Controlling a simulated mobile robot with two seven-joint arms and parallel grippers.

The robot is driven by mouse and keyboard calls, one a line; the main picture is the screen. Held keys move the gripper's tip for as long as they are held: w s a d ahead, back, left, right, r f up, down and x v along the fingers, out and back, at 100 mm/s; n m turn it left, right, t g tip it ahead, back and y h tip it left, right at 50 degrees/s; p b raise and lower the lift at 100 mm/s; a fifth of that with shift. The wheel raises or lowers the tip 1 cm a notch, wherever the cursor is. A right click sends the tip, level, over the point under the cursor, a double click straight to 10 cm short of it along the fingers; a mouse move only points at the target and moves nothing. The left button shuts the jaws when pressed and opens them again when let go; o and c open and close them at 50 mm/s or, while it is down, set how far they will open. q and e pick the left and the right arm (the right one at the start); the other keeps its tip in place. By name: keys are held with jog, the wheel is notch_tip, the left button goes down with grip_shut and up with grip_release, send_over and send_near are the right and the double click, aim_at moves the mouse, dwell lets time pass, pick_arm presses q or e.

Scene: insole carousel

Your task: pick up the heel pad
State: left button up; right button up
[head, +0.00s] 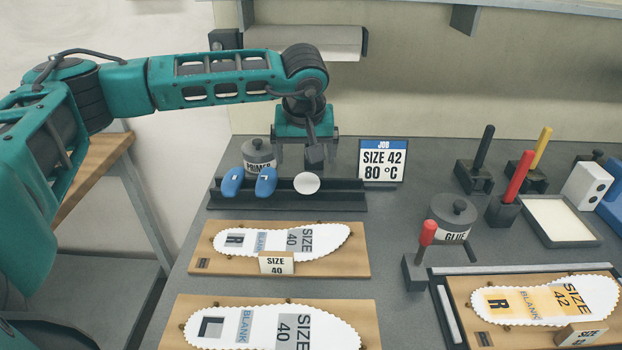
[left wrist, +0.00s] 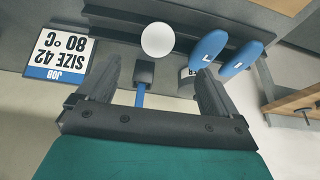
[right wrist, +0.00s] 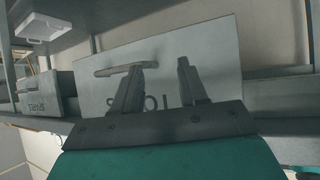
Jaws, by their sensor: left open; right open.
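A white round pad (head: 306,183), which looks like the heel pad, stands on the dark rack (head: 345,193) at the back of the bench, right of two blue pads (head: 232,182) (head: 266,182). The white pad also shows in the left wrist view (left wrist: 157,39), beyond the fingertips. My left gripper (head: 307,150) points down above and behind the rack, open, with the pad apart from its fingers. A dark block with a blue stem (left wrist: 143,75) shows between the fingers; I cannot tell its depth. My right gripper (right wrist: 157,68) is open and away from the pad.
A primer pot (head: 259,153) stands behind the blue pads, and a size sign (head: 382,161) right of the gripper. Insole boards (head: 355,262) lie in front of the rack. A glue pot (head: 452,212) and tool stands are at right. A pale panel (right wrist: 215,60) faces my right gripper.

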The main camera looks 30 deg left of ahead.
aim_at(306, 181)
pick_arm(q)
jog(key=x, duration=0.4)
jog(key=shift+f, duration=0.1)
jog(key=x, duration=0.5)
jog(key=shift+w+a+f, duration=0.15)
jog(key=shift+w, duration=0.3)
jog(key=c, duration=1.1)
jog(key=shift+c, duration=0.2)
notch_tip(306, 181, up, 20)
jog(key=shift+r+p, duration=0.1)
jog(key=shift+p, duration=0.25)
